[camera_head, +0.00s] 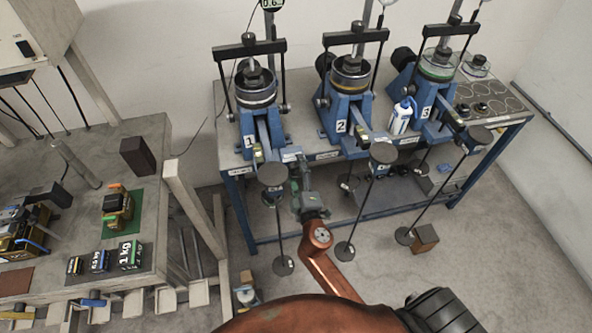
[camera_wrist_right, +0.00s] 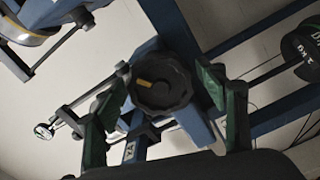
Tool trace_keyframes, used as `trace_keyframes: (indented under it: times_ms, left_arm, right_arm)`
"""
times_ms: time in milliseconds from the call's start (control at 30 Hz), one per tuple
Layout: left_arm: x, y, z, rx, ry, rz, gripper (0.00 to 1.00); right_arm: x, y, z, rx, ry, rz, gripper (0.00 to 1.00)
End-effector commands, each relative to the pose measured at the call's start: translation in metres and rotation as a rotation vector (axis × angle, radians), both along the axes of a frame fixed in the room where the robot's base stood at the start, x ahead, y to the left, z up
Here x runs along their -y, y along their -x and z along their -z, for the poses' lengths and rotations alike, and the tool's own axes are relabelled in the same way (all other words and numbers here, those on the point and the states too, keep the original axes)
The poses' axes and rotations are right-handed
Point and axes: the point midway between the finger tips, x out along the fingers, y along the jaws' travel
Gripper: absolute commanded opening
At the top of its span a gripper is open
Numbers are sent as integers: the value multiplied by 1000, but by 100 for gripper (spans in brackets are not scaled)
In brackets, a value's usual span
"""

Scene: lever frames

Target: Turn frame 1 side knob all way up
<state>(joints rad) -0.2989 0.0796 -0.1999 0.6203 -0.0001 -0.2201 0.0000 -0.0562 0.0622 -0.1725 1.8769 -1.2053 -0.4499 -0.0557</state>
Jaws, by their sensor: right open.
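Lever frame 1 (camera_head: 247,140) is the blue stand marked 1 at the left end of the bench. My right gripper (camera_head: 296,172) is at the bench's front edge, just right of frame 1's hanging weights. In the right wrist view, a round black knob (camera_wrist_right: 160,83) with a yellow mark faces the camera. My right gripper's green fingers (camera_wrist_right: 165,95) are open on either side of it, apparently not closed on it. I cannot tell from the head view which part this knob is. My left gripper is not in view.
Frame 2 (camera_head: 341,120) and frame 3 (camera_head: 428,106) stand to the right on the bench (camera_head: 307,163). A weight disc (camera_head: 273,174) hangs close left of my gripper. A white bottle (camera_head: 401,117) stands between frames 2 and 3. Another table (camera_head: 150,150) is at left.

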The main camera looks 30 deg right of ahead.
Motion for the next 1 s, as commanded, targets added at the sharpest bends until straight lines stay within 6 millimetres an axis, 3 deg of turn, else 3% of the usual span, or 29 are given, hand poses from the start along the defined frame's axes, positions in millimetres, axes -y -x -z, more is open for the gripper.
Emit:
trace_keyframes:
  times_ms: [167,600,1000]
  left_arm:
    - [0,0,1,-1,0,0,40]
    - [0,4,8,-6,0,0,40]
    - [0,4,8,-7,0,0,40]
  right_arm:
    - [-2,8,2,-3,0,0,65]
    - [-15,54,2,-3,1,-2,65]
    - [-16,58,2,-4,1,-2,65]
